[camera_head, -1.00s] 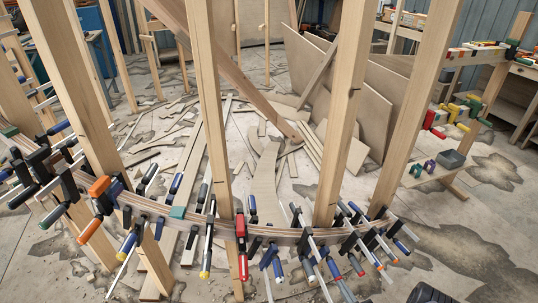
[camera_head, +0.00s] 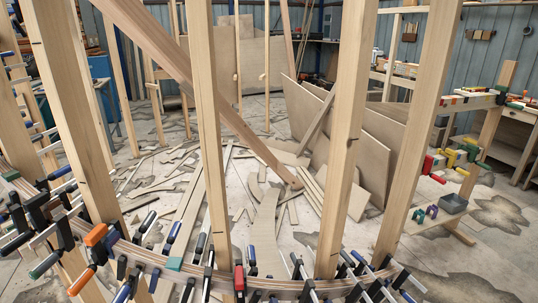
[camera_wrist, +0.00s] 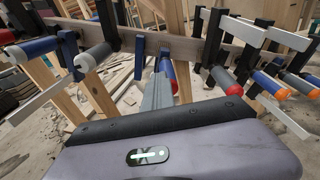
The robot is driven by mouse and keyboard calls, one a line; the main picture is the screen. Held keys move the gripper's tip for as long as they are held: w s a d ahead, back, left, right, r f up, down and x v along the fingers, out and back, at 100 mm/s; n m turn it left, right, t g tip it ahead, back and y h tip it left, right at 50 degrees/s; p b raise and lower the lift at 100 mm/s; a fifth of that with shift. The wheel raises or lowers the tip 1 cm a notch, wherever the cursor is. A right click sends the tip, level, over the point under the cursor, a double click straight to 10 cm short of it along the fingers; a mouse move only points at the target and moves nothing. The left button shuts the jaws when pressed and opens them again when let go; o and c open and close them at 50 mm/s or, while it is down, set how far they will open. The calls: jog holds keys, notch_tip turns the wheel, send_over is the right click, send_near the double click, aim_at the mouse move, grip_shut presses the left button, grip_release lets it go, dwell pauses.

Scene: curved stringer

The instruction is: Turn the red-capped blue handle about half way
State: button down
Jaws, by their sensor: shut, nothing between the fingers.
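In the wrist view, a blue handle with a red cap (camera_wrist: 167,68) hangs just below the curved wooden stringer (camera_wrist: 188,46). The stringer also crosses the bottom of the head view (camera_head: 272,284). My gripper (camera_wrist: 157,80) is shut and empty, pointing toward this handle. The grey fingers overlap the handle's lower left side in the picture, and I cannot tell whether they touch it.
A grey handle with a red cap (camera_wrist: 223,79) hangs close right of my fingers. An orange-capped blue handle (camera_wrist: 270,85) is farther right. A white-capped grey handle (camera_wrist: 91,56) is on the left. Upright wooden posts (camera_head: 348,140) rise along the stringer. Wood offcuts lie on the floor behind.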

jog(key=shift+d, duration=0.2)
jog(key=shift+w+d, duration=0.3)
jog(key=shift+d, duration=0.55)
jog(key=v, duration=0.4)
jog(key=f+v, duration=0.1)
jog(key=v, duration=0.1)
jog(key=shift+d, duration=0.15)
dwell(0.4)
